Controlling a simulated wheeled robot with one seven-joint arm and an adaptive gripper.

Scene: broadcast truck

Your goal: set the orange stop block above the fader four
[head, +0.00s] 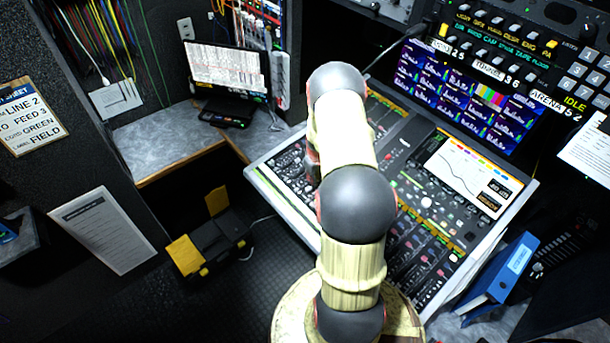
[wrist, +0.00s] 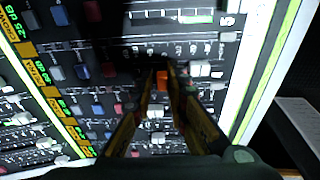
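The orange stop block (wrist: 162,81) shows small between the fingertips of my gripper (wrist: 163,78) in the wrist view. The fingers look shut on it from both sides. My gripper and the block are over the mixing console's fader strips; a gap to the panel cannot be judged. Several fader caps, white, blue and red, lie around the fingertips. Which one is fader four I cannot read. In the head view my arm hides the gripper and the block, and covers the middle of the mixing console (head: 262,178).
A console screen with a curve (head: 465,168) is right of my arm. A blue binder (head: 500,275) stands by the console's right edge. A laptop (head: 225,70) sits on the left desk. A black and yellow case (head: 210,240) is on the floor.

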